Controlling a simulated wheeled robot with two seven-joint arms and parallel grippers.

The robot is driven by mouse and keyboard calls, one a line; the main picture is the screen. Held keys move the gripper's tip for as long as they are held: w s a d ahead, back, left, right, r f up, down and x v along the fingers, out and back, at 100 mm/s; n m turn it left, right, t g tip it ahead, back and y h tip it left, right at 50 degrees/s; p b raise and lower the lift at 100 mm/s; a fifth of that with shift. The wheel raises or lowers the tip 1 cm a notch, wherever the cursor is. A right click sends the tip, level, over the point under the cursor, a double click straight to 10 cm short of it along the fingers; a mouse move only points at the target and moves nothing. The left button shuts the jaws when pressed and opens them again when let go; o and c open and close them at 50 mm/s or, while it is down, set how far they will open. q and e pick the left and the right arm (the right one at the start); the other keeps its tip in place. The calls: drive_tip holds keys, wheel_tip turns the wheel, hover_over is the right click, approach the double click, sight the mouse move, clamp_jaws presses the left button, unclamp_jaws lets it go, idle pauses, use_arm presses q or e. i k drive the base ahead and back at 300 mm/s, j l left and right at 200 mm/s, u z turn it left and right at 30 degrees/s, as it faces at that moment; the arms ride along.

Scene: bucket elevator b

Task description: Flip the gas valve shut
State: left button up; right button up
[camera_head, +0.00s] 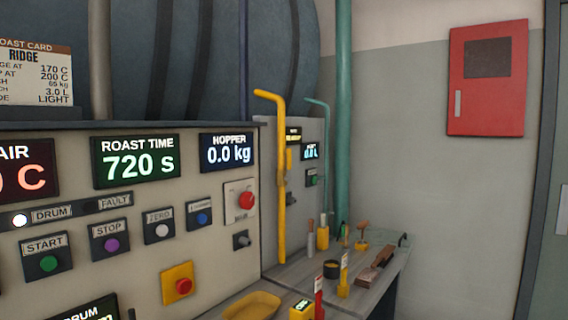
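Neither of my grippers shows in the head view. A yellow pipe (281,190) with a bent top stands upright in front of the grey panel, right of the large control console. A small yellow part (289,158) sits just right of the pipe at mid-height, under a small dark display. It may be the gas valve handle, but it is too small to tell, and so is its position. A small dark knob (241,240) sits on the console's right end below a red button (246,200).
The control console (205,262) fills the left, with displays and buttons. A bench (297,271) to its right carries a yellow tray (252,306), a dark cup (331,269), a brush-like tool and several small items. A red cabinet (487,78) hangs on the right wall.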

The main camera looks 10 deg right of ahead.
sight(289, 159)
drive_tip(key=i+l, duration=0.65)
drive_tip(key=l, duration=0.25)
